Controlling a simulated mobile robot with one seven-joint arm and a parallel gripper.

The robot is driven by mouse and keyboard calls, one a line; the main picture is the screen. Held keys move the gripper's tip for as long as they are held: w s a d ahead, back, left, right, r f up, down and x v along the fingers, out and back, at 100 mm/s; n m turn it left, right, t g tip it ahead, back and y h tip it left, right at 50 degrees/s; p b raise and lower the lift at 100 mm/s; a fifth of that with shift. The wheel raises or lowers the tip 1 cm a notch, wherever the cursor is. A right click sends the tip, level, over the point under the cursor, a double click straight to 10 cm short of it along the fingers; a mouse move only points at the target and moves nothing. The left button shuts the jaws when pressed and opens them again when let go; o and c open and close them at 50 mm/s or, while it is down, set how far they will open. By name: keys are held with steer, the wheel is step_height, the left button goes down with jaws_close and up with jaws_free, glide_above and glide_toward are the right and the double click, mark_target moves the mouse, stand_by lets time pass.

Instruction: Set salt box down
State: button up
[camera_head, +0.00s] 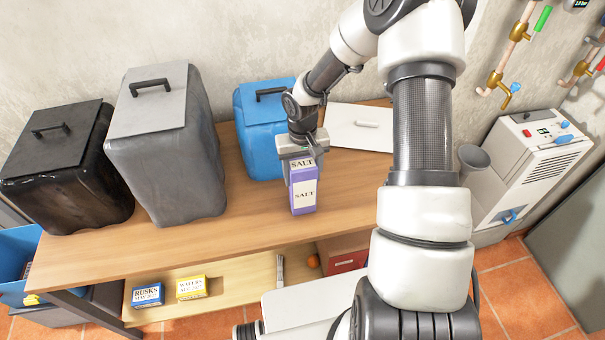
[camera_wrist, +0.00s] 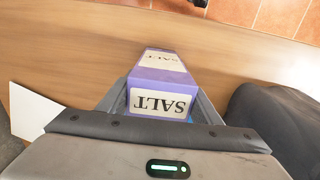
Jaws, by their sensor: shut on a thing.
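The salt box (camera_head: 304,190) is purple with white labels reading SALT. My gripper (camera_head: 302,155) is shut on its upper part, in front of the blue container. The box is upright over the wooden table top (camera_head: 240,223), near the middle of its depth. I cannot tell for sure whether its base touches the wood. In the wrist view the salt box (camera_wrist: 163,80) sits between the fingers of my gripper (camera_wrist: 165,105), with the wood behind it.
Black (camera_head: 70,170), grey (camera_head: 165,150) and blue (camera_head: 257,140) lidded containers stand along the wall. A white lid (camera_head: 358,130) lies at right. Below, a shelf holds a rusks box (camera_head: 147,295) and a wafers box (camera_head: 191,288). Bare wood lies left of the salt box.

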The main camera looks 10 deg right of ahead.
steer(key=shift+f, duration=0.1)
steer(key=o, duration=2)
steer(key=shift+c, duration=0.2)
step_height(320, 180, up, 12)
steer(key=shift+r, duration=0.15)
